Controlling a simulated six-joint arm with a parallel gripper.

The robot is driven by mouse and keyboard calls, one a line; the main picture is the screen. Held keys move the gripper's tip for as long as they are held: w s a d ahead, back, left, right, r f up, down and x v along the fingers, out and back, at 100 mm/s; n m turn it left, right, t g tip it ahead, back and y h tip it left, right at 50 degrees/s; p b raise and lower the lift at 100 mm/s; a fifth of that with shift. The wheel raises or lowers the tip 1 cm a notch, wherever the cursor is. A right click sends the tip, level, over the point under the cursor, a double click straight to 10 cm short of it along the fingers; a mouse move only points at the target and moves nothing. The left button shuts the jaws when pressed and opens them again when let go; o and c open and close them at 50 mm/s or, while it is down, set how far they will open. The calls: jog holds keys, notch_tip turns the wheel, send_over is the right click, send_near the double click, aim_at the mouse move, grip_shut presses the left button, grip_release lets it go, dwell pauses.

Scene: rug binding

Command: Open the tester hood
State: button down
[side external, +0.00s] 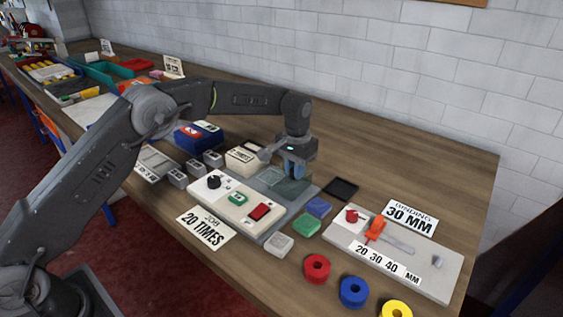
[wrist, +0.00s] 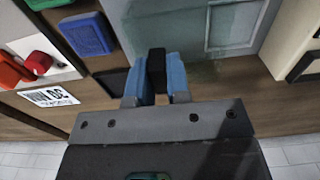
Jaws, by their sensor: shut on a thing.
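The tester (side external: 235,200) is a pale panel with a black knob, a green button and a red button on a grey base. Its hood (side external: 292,187) is a see-through grey-green cover at the back of the base. The hood fills the upper middle of the wrist view (wrist: 195,75). My gripper (side external: 294,172) points down at the hood's back part. In the wrist view my gripper (wrist: 158,78) has its blue fingers shut on a dark handle (wrist: 157,62) at the hood's edge. I cannot tell whether the hood is raised.
A black tray (side external: 341,189), a blue block (side external: 318,207) and a green block (side external: 307,225) lie to the right. Beyond them is a pale board (side external: 430,270) with a red knob and orange piece. A cream box (side external: 246,157) stands left of my gripper. Bare table lies behind.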

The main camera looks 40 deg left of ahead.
jog(key=shift+d, duration=0.4)
jog(key=c, duration=1.1)
grip_release()
jog(key=shift+r, duration=0.15)
notch_tip(320, 180, up, 14)
jog(key=shift+f, duration=0.2)
